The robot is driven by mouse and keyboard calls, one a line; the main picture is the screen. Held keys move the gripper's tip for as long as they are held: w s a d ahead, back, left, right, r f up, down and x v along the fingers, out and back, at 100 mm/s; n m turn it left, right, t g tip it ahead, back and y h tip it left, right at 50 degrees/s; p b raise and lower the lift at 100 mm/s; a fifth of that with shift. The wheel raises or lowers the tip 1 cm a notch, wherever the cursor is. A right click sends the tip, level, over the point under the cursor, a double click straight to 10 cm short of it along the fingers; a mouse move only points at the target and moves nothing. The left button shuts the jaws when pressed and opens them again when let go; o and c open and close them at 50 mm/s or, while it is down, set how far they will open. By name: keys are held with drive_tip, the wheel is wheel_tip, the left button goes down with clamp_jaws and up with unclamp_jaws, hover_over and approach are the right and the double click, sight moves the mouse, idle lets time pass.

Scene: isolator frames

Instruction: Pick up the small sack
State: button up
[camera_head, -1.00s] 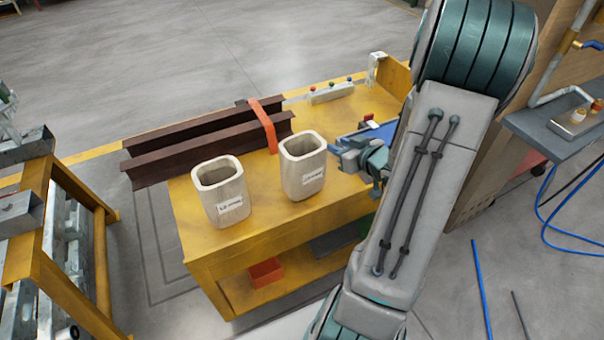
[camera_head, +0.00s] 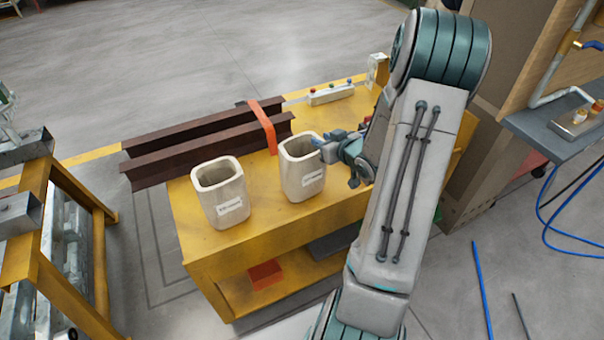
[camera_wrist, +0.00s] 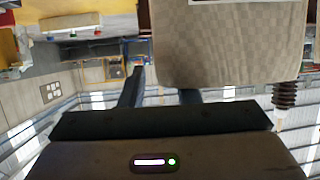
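Two open-topped cream sacks stand upright on a yellow cart, each with a white label. The left sack (camera_head: 220,192) is clear of my arm. The right sack (camera_head: 301,172) stands beside my gripper (camera_head: 326,147), whose blue fingers overlap its upper right rim. In the wrist view a beige woven sack side (camera_wrist: 230,45) fills the upper right. There my gripper (camera_wrist: 160,88) has its fingers apart. One finger shows left of the sack's edge; the other's tip is hidden behind the sack. I cannot tell whether either finger touches it.
Dark steel beams (camera_head: 190,143) with an orange strap (camera_head: 263,127) lie on the yellow cart (camera_head: 255,240) behind the sacks. A button box (camera_head: 332,93) sits at the cart's back. A yellow rack (camera_head: 75,200) stands left; a grey shelf (camera_head: 550,125) stands right.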

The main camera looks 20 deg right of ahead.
clamp_jaws()
drive_tip(key=shift+r, duration=0.1)
